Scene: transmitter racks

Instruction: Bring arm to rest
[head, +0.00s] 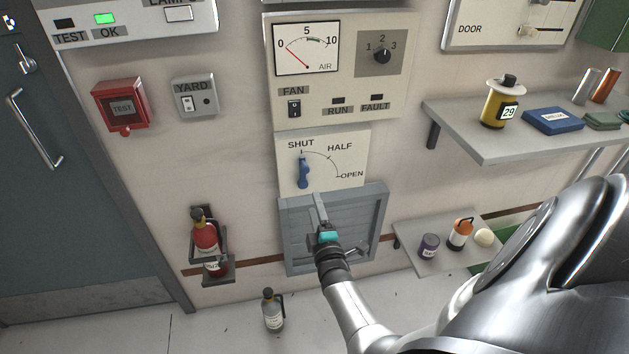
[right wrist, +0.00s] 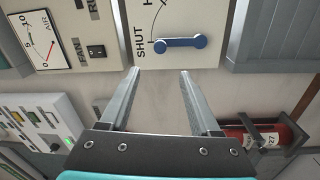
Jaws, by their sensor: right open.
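My right gripper (head: 319,198) reaches in from the lower right of the head view, in front of the grey louvred vent and below the dial panel. In the right wrist view my right gripper (right wrist: 160,72) has its two fingers apart with nothing between them. The blue lever (head: 303,173) on the SHUT–HALF–OPEN panel (head: 350,150) points up toward SHUT. The lever also shows in the right wrist view (right wrist: 180,42), beyond the fingertips and apart from them. My left gripper is not in view.
The grey vent (head: 286,235) is partly hidden behind my right gripper. A shelf (head: 490,150) at right holds a yellow canister (head: 497,105); a lower shelf (head: 440,262) holds small cans. A red extinguisher (head: 205,233) hangs left of the vent. A grey bottle (head: 273,312) stands on the floor.

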